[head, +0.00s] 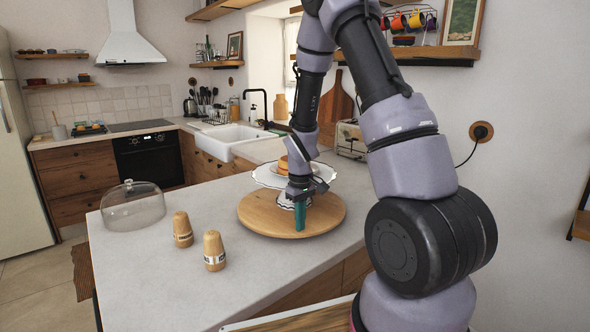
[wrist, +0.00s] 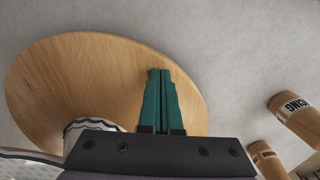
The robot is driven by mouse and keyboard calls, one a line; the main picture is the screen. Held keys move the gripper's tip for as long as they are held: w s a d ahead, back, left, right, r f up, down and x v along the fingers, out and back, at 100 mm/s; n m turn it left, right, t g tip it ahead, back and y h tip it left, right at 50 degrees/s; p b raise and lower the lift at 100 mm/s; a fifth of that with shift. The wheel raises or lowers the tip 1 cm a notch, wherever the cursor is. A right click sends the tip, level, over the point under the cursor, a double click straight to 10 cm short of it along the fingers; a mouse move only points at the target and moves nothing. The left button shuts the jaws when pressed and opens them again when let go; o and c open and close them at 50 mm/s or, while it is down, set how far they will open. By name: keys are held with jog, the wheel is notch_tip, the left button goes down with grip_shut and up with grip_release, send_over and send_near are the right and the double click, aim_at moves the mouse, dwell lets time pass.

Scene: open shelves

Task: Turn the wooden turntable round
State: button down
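The round wooden turntable (head: 257,218) lies on the pale counter in the head view, and it also shows in the wrist view (wrist: 70,75). A white cake stand (head: 266,177) with a scalloped rim stands on it, bearing a plate with some brown food. My gripper (head: 300,230) points down over the front part of the turntable, beside the stand's foot. In the wrist view its teal fingers (wrist: 160,72) are together with nothing visible between them. I cannot tell whether the tips touch the board. My wrist hides part of the cake stand.
Two wooden shakers (head: 182,230) (head: 214,251) stand left of the turntable. A glass dome (head: 133,206) sits at the counter's left edge. A toaster (head: 351,140) and a cutting board (head: 336,104) are behind.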

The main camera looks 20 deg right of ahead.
aim_at(320, 226)
jog(key=shift+s+d+f, duration=0.15)
jog(key=shift+s, duration=0.05)
jog(key=shift+d, duration=0.65)
jog(key=shift+d, duration=0.1)
jog(key=shift+d, duration=0.75)
jog(key=shift+w+d, duration=0.15)
jog(key=shift+d, duration=0.65)
jog(key=shift+w+d, duration=0.1)
jog(key=shift+d, duration=0.65)
